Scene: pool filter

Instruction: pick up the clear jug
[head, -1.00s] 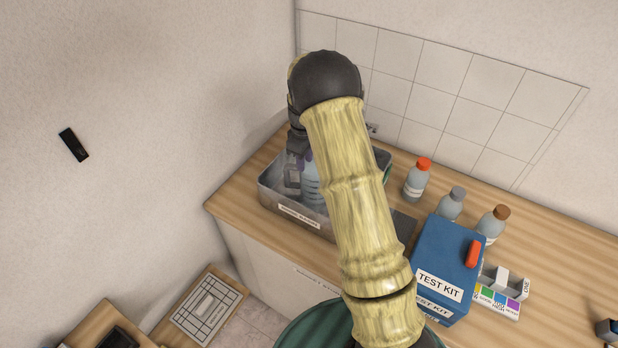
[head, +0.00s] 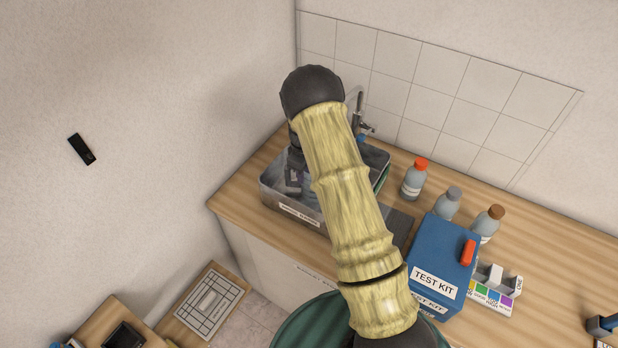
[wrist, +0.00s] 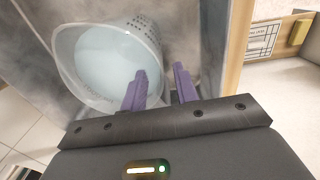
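The clear jug (wrist: 105,62) stands in the metal sink basin. In the wrist view I look into its wide mouth, with pale blue inside and rows of dark dots on its far wall. My gripper (wrist: 160,78) has two purple fingers, which stand apart at the jug's right side. The left finger overlaps the jug's rim and the right finger is outside it. I see nothing held between them, and contact cannot be told. In the head view, my arm hides most of the jug and the fingers.
The sink (head: 298,209) has raised walls close around the jug, with a tap (head: 360,115) behind. Right of it on the wooden counter are several bottles (head: 413,181), a blue test kit box (head: 442,262) and a colour chart (head: 490,293). A wall is at left.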

